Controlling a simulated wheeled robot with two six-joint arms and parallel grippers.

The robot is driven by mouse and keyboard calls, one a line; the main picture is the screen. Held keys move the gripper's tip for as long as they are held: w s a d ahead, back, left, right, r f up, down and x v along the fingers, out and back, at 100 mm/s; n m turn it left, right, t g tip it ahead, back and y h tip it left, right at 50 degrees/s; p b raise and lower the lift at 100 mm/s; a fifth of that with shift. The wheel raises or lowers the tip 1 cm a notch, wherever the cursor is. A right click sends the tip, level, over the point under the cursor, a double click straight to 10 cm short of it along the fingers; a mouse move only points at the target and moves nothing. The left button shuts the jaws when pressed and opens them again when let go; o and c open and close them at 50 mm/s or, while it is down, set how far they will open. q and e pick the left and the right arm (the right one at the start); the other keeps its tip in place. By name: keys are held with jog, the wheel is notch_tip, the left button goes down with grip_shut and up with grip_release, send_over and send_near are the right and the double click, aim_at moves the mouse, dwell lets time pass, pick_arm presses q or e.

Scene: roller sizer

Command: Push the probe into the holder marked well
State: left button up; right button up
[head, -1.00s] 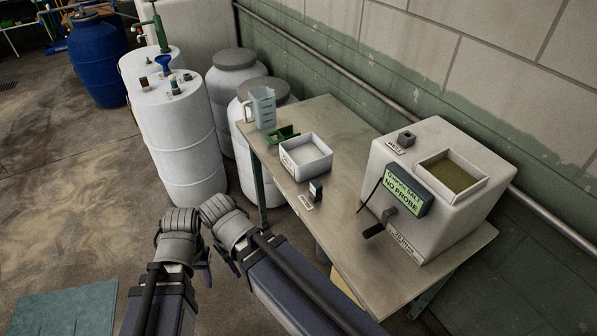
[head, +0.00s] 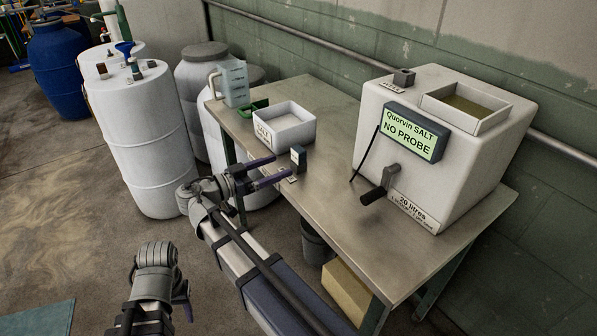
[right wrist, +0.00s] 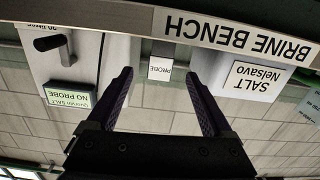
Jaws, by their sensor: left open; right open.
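A small dark upright block with a pale side (head: 299,157) stands near the bench's front edge beside a small label; it appears to be the probe. The right wrist view is upside down and shows a label reading PROBE (right wrist: 160,68) between the fingers. My right gripper (head: 276,168) is open and empty, its fingertips just short of the block. It also shows in the right wrist view (right wrist: 160,78). The grey holder (head: 404,77) with the WELL label sits on top of the white tank (head: 445,165). My left gripper (head: 186,300) is open, low at front left, partly hidden.
The bench (head: 335,215) carries a white salt tray (head: 287,133), a green scoop-like item (head: 253,108) and a jug (head: 235,83). The tank has a NO PROBE display (head: 411,133), a dark cable and a crank handle (head: 378,190). White barrels (head: 140,135) stand at left.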

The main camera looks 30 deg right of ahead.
aim_at(294, 155)
jog(key=shift+w+d+r+m+h, duration=0.1)
jog(key=shift+d+m+h, duration=0.1)
jog(key=shift+d, duration=0.55)
jog(key=shift+w+d+r+m+h, duration=0.1)
jog(key=shift+d+m, duration=0.1)
jog(key=shift+d, duration=0.5)
jog(key=shift+d+r, duration=0.2)
jog(key=shift+d, duration=0.35)
jog(key=d, duration=0.4)
jog(key=shift+w+r, duration=0.1)
jog(key=shift+w, duration=0.15)
grip_shut()
jog(key=shift+p, duration=0.3)
notch_tip(294, 155, up, 10)
jog(key=p, duration=1)
